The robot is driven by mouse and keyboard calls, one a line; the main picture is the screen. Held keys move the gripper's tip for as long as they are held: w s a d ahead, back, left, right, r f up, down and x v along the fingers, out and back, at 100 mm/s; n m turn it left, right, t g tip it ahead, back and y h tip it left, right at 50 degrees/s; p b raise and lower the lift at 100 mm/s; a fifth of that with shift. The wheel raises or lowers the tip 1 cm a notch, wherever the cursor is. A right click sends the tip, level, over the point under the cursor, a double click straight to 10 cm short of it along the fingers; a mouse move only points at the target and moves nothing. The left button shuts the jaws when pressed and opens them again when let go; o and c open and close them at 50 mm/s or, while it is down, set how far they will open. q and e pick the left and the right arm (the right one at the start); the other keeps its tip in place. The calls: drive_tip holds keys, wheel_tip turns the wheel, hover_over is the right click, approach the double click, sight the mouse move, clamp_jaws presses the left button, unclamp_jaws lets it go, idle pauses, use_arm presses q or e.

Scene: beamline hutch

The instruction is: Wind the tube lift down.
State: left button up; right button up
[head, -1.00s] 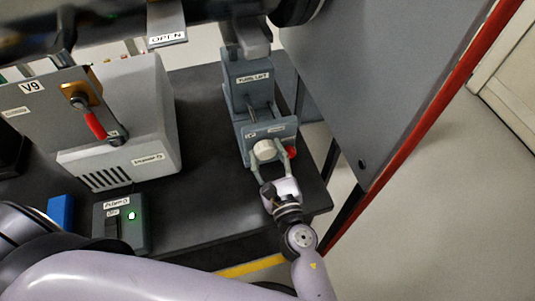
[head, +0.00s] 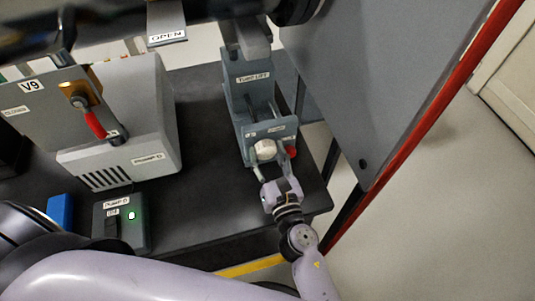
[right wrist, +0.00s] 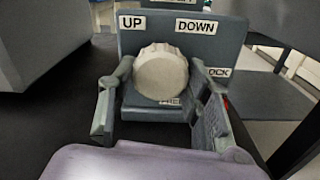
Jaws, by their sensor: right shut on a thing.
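The tube lift (head: 252,91) is a grey-blue stand on the dark table, labelled TUBE LIFT. Its upper end meets a grey bracket under the dark tube. A round cream knob (head: 265,149) is on its front panel; in the right wrist view the knob (right wrist: 161,74) sits below the UP (right wrist: 131,22) and DOWN (right wrist: 196,27) labels. My right gripper (head: 272,160) is shut on the knob, one finger on each side, as the right wrist view (right wrist: 160,82) also shows. The label below the knob is partly hidden. My left gripper is out of view.
A red button (head: 291,151) is just right of the knob, close to my right finger. Left are a pump box (head: 145,130), a V9 valve with a red handle (head: 96,124) and a switch box with a green light (head: 120,232). A grey panel stands at right.

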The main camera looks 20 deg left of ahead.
drive_tip(key=m, duration=0.4)
drive_tip(key=shift+m, duration=0.4)
drive_tip(key=m, duration=0.3)
drive_tip(key=shift+m, duration=0.3)
drive_tip(key=m, duration=0.3)
drive_tip(key=shift+m, duration=0.3)
drive_tip(key=m, duration=0.3)
drive_tip(key=shift+r+m, duration=0.1)
drive_tip(key=shift+m, duration=0.2)
drive_tip(key=m+p, duration=0.1)
drive_tip(key=m, duration=0.2)
drive_tip(key=shift+m, duration=0.4)
drive_tip(key=m+p, duration=0.2)
drive_tip(key=m, duration=0.2)
drive_tip(key=m+p, duration=0.1)
drive_tip(key=m, duration=0.3)
drive_tip(key=shift+p, duration=0.35)
drive_tip(key=shift+m+p, duration=0.6)
drive_tip(key=shift+m, duration=1.2)
